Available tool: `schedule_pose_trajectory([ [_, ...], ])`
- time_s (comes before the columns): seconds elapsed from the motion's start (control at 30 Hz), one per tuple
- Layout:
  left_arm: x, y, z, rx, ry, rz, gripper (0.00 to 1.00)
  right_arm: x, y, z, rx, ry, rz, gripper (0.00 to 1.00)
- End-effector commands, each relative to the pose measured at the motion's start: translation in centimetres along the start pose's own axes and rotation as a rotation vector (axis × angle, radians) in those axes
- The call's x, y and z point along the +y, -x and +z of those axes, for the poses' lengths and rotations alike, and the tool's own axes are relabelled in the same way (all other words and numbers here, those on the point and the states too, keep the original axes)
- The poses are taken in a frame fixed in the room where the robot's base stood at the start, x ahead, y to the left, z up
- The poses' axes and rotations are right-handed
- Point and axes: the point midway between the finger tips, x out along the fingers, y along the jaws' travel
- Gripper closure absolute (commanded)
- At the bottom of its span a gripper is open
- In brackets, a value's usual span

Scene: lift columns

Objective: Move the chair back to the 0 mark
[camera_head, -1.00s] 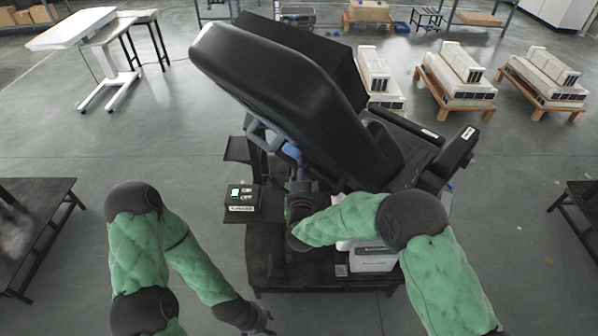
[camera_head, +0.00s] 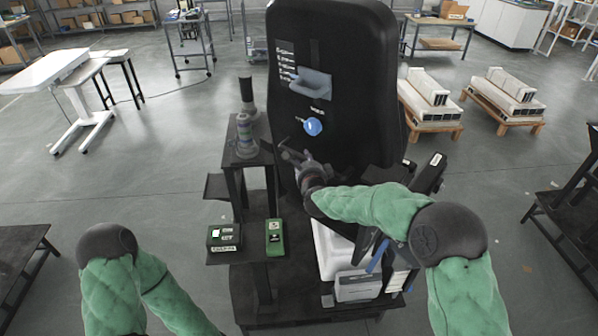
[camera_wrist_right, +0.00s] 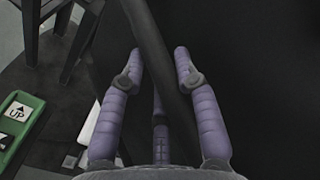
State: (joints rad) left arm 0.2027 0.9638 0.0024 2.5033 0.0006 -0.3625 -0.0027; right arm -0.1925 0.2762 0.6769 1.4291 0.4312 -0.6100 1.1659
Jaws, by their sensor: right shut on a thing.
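The black chair back (camera_head: 345,105) stands nearly upright in the middle of the head view. It bears a grey handle (camera_head: 311,83), a blue knob (camera_head: 313,127) and a column of white marks (camera_head: 285,62) too small to read. My right gripper (camera_head: 292,155) is at the lower left of the chair back. In the right wrist view my right gripper (camera_wrist_right: 160,65) has its purple fingers on both sides of a dark slanted bar (camera_wrist_right: 150,35), shut on it. Which part of the chair the bar belongs to is unclear. My left gripper is out of view.
A dark stand with a grey-black column (camera_head: 246,120) is left of the chair. A black box (camera_head: 224,236) and a green box (camera_head: 274,238) sit on its shelf; the green one, marked UP, shows in the wrist view (camera_wrist_right: 20,120). Dark tables flank both sides.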

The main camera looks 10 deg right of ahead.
Motion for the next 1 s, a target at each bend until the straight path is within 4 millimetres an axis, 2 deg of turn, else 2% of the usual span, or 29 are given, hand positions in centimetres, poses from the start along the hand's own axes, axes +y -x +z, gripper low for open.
schedule_pose_trajectory([
  [0.03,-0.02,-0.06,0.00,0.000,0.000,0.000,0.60,-0.74,-0.18,-0.22,0.003,-0.003,-0.012,1.00],
  [0.1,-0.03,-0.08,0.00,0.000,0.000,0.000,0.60,-0.93,-0.32,-0.35,0.003,-0.003,-0.012,1.00],
  [0.5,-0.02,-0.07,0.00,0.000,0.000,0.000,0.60,-1.42,-0.43,-0.52,0.004,-0.002,-0.017,1.00],
  [0.53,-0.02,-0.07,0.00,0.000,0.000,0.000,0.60,-1.43,-0.43,-0.53,0.004,-0.002,-0.018,0.66],
  [0.6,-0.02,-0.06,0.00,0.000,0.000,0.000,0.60,-1.48,-0.43,-0.52,0.004,-0.002,-0.019,0.46],
  [0.63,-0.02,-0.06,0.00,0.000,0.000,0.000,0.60,-1.48,-0.42,-0.50,0.004,-0.002,-0.019,0.44],
  [1.0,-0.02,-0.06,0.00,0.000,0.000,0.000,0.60,-1.19,-0.36,-0.26,-0.001,0.000,-0.013,0.44],
])
